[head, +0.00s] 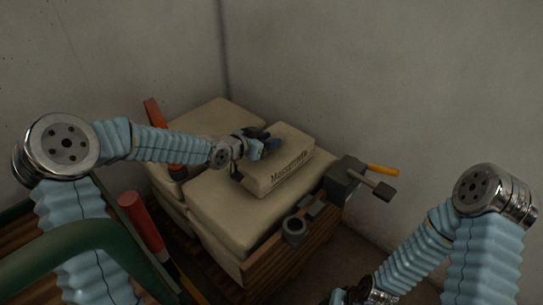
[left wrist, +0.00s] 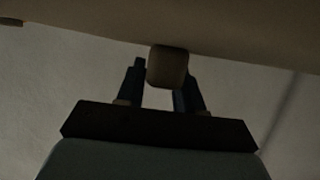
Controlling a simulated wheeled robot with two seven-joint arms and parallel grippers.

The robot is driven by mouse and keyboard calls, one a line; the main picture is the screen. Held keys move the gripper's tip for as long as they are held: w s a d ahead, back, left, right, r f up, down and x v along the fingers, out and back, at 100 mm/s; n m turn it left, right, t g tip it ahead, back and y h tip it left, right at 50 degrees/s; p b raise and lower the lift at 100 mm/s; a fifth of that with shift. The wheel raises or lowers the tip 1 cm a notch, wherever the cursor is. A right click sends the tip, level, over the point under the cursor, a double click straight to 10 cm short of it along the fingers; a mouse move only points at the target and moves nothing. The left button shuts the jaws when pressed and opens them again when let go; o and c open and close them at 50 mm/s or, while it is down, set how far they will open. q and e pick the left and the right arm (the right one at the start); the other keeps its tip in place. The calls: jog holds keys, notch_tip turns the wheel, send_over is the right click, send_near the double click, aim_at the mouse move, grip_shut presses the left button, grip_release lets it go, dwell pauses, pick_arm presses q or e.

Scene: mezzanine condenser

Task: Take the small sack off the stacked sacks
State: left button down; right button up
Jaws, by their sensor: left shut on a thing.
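The small sack (head: 285,172), pale beige with dark lettering on its front side, lies on top of the larger stacked sacks (head: 222,208). My left gripper (head: 268,142) is at the small sack's upper left edge. In the left wrist view, my left gripper's dark fingers (left wrist: 163,88) stand either side of a brown block-like piece (left wrist: 167,66) under a broad beige surface, and are shut on it. This piece seems part of the small sack. No gap between the small sack and the stack shows. My right arm is low at the right; its gripper is not clearly visible.
The stack rests on slatted wood (head: 290,262) in a wall corner. A dark grey tool with an orange handle (head: 382,170) is at its right, a grey ring-shaped part (head: 294,229) in front. An orange bar (head: 155,116) stands behind my left arm. A red cylinder (head: 141,221) is at left.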

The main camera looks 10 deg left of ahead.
dwell(0.9)
pick_arm(q)
jog(key=shift+w+r, duration=0.1)
jog(key=shift+r, duration=0.1)
jog(key=shift+r, duration=0.1)
